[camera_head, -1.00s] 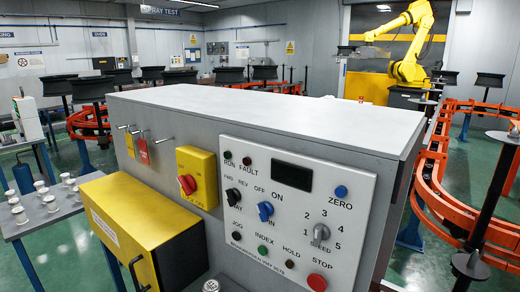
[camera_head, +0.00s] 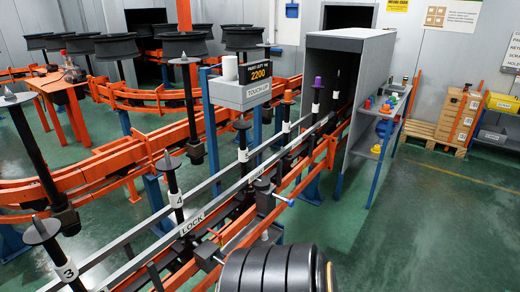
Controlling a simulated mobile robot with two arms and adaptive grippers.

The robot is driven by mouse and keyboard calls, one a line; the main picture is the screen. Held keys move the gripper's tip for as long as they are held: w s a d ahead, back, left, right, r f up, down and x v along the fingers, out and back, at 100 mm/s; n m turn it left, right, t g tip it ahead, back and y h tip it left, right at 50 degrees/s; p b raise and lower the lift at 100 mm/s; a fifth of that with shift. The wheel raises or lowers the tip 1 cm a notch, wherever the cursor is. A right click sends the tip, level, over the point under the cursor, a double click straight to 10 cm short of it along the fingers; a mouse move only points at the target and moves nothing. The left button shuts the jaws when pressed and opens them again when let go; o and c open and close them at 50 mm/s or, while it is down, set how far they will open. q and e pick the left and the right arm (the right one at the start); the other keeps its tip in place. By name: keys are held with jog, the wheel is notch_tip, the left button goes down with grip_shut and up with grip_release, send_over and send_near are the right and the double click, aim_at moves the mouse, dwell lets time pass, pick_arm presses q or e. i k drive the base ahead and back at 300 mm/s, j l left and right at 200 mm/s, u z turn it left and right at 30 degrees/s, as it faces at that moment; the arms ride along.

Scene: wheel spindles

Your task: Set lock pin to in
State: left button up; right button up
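A white label reading LOCK (camera_head: 192,223) is on the grey rail beside the orange conveyor. Just right of it, a small orange piece (camera_head: 214,235) shows by a dark grey block (camera_head: 208,256). I cannot tell for sure whether this is the lock pin, or whether it is in or out. Another dark block (camera_head: 264,190) with a thin rod reaching a blue end (camera_head: 290,203) sits further along the rail. Numbered spindles stand along the line, such as number 4 (camera_head: 176,200) and number 3 (camera_head: 66,270). Neither of my grippers is in view.
A dark ribbed rounded object (camera_head: 270,272) fills the bottom centre, near the rail. A grey booth (camera_head: 350,42) and a shelf with coloured items (camera_head: 388,104) stand behind. A grey TOUCH-UP box (camera_head: 240,93) overhangs the line. Green floor (camera_head: 430,230) is clear at right.

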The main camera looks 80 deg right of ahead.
aim_at(216, 259)
jog(key=z, duration=2.3)
